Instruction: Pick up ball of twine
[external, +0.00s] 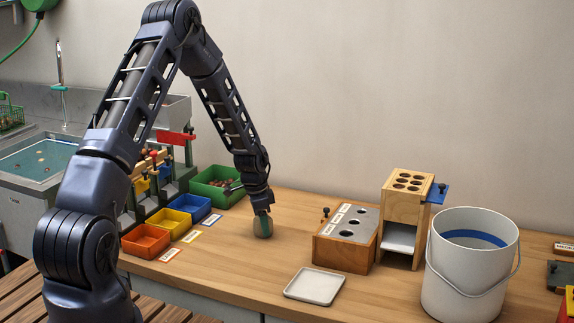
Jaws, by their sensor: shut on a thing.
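I cannot tell whether the ball still touches the bench.
Right of the ball stand a holed block (346,238), a wooden stand (406,205) and a white bucket (465,270). A white tray (315,286) lies in front. Left are orange (145,243), yellow (168,222), blue (190,208) and green (217,185) bins.

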